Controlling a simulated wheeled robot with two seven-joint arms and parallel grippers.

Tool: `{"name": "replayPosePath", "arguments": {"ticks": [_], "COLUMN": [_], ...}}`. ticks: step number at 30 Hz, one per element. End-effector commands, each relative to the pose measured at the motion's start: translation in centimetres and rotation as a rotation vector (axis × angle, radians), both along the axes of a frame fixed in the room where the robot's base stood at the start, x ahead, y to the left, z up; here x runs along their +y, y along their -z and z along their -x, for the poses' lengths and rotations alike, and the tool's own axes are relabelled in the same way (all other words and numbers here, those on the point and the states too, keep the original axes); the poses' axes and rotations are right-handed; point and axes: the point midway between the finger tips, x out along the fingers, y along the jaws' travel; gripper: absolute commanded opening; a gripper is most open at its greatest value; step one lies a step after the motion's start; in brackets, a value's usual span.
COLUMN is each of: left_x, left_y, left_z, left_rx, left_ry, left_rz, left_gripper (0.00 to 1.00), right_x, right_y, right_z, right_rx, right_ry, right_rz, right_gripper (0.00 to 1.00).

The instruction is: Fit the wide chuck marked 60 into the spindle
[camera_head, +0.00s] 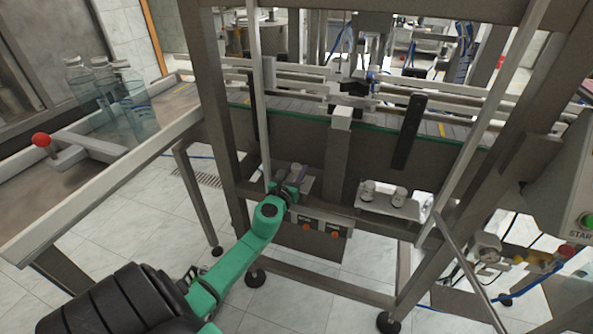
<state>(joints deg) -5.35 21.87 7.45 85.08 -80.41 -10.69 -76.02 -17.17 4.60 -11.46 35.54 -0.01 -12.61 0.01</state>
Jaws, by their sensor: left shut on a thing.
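My left gripper (291,191) is at the end of the green arm, at the left end of the machine's front rail. It is shut on a small pale piece (297,171) that looks like a chuck; the fingers hide most of it. I cannot tell whether this piece still touches the small plate around it. The spindle seems to be in the dark head (355,86) above the conveyor. My right gripper is not in view.
A conveyor (290,103) runs behind the machine's upright posts. Orange buttons (335,234) sit below the front rail. A side table (90,190) with clear bottles (131,92) is at left. A control box with a green button (586,221) is at right.

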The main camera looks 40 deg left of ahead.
Motion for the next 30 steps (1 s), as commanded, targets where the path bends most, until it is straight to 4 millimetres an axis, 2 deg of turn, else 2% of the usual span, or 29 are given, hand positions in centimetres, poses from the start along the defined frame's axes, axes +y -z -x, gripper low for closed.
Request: {"name": "replayPosePath", "arguments": {"ticks": [1, 10, 16, 30], "left_x": [0.0, 0.0, -0.1, -1.6], "left_y": [-0.7, -2.6, -2.9, -3.8], "left_z": [0.0, 0.0, 0.2, 4.4], "left_rx": [-0.001, -0.001, 0.000, 0.000], "left_ry": [0.000, 0.001, 0.001, 0.001], "left_rz": [0.000, 0.001, 0.000, -0.001], "left_gripper": [0.00, 0.00, 0.00, 0.00], "right_x": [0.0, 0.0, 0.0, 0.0], "right_y": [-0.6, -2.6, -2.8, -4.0], "right_z": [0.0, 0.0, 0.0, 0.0], "right_rx": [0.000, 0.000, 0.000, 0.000], "right_ry": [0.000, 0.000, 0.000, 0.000], "right_rz": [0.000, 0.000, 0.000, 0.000], "right_gripper": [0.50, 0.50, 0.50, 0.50]}}
